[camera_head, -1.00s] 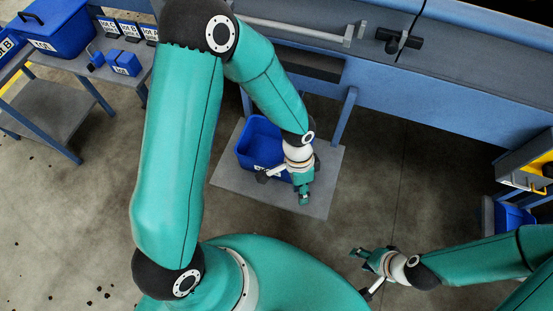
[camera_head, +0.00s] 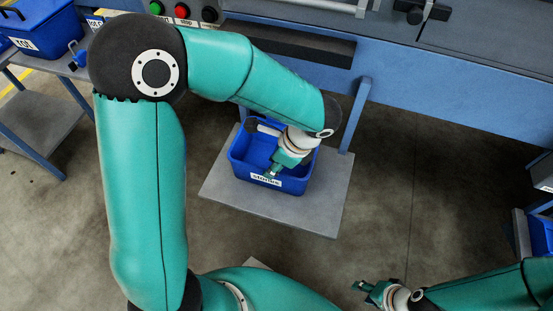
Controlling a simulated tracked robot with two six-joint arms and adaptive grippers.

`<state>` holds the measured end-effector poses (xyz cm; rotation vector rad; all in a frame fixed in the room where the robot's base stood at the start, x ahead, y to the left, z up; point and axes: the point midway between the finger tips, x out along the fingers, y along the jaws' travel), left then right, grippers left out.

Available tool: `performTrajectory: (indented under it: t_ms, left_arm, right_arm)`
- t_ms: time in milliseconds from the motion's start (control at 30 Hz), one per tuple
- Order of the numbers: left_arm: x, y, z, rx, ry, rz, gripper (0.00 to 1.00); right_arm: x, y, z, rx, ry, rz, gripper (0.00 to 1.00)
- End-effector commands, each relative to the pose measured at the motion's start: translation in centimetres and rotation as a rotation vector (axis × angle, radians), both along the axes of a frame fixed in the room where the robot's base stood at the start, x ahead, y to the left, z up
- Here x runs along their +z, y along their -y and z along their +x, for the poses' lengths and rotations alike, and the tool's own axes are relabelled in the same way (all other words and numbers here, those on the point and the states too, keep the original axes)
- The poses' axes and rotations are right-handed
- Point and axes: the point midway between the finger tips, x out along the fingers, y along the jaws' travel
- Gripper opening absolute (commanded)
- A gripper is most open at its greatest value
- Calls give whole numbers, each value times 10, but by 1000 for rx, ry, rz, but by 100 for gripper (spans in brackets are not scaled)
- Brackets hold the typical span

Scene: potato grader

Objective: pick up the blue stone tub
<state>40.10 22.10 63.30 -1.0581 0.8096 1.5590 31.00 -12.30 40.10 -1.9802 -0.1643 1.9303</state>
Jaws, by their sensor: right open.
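The blue stone tub (camera_head: 238,164) sits on a low grey platform in the middle of the camera_head view. Its white label, which appears to read "STONES", faces me on its near wall. My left gripper (camera_head: 274,171) is over the tub, pointing down towards the near wall by the label. Whether it touches the tub cannot be told, and its finger gap is too small to read. Part of the tub's far right side is hidden by my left arm. My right gripper (camera_head: 364,289) is open and empty at the lower right, apart from the tub.
The grey platform (camera_head: 325,208) has bare room to the right of the tub. A blue machine frame (camera_head: 450,95) with a leg stands behind it. A table with blue bins (camera_head: 38,30) is at upper left. Another blue bin (camera_head: 541,235) is at the right edge. Open floor lies between.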

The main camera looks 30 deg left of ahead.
Motion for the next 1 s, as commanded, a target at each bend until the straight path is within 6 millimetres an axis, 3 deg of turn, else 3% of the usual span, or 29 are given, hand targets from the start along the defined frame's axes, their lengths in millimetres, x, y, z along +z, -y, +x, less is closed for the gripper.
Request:
performTrajectory:
  t_ms: [100,367,700,967,1000]
  left_arm:
    - [-18,-7,-2,1,-2,1,34]
    - [-31,-12,-3,1,-1,0,34]
    - [-72,-27,-8,1,-3,0,34]
    - [-73,-28,-7,-1,-1,0,34]
    - [-73,-28,-7,-1,-1,0,29]
  right_arm:
    - [-8,0,0,0,0,0,44]
    - [-12,0,0,0,0,0,44]
    - [-31,0,0,0,0,0,44]
    - [-31,0,0,0,0,0,44]
    - [-31,0,0,0,0,0,44]
